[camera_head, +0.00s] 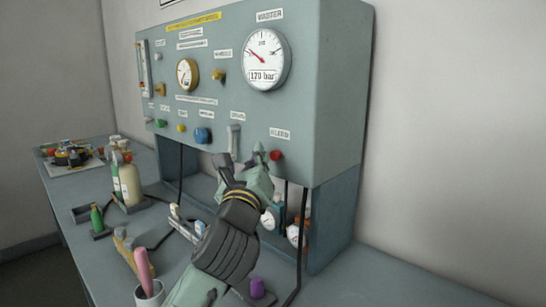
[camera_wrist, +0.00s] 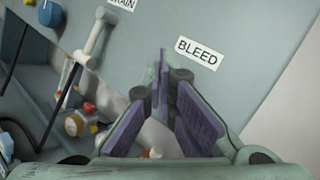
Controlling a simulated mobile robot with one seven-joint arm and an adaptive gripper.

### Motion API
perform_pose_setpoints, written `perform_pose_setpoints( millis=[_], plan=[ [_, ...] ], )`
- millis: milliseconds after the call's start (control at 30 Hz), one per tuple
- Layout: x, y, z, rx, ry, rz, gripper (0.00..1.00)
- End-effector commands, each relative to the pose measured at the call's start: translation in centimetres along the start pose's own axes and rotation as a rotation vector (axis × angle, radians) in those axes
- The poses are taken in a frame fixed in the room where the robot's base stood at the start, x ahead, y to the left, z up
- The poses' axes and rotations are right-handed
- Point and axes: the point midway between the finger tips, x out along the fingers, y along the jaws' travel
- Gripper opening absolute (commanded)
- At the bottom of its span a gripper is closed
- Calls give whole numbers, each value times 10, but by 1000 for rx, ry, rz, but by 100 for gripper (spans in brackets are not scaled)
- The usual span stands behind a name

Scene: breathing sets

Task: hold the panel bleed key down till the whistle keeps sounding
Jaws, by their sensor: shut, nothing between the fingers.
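The grey-green panel (camera_head: 310,95) stands upright on the bench. The red bleed key (camera_head: 276,155) sticks out low on its right, under a white label (camera_head: 280,134). In the wrist view a label reading BLEED (camera_wrist: 197,52) is on the panel, but the key itself does not show there. My gripper (camera_head: 259,151) is at the panel's lower edge, just left of the red key. Its purple-padded fingers (camera_wrist: 170,82) are shut and empty, their tips below and left of the BLEED label. I cannot tell whether they touch the panel. I cannot make out the whistle for certain.
A large dial (camera_head: 265,58) reads 170 bar. A lever (camera_wrist: 95,38) under a partly cut-off label is left of the fingers. A blue knob (camera_head: 203,135) is farther left. Hoses and small gauges (camera_head: 269,219) hang below the panel. Bottles and tools crowd the bench's left.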

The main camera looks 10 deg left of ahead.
Motion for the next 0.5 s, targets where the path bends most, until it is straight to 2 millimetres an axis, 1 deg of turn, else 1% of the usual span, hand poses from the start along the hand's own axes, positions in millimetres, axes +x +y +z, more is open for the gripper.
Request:
perform_pose_setpoints(
  millis=[333, 500],
  plan=[
    [0, 0, -1, 0, 0, 0, 0],
    [5, -2, -4, 0, 0, 0, 0]
  ],
)
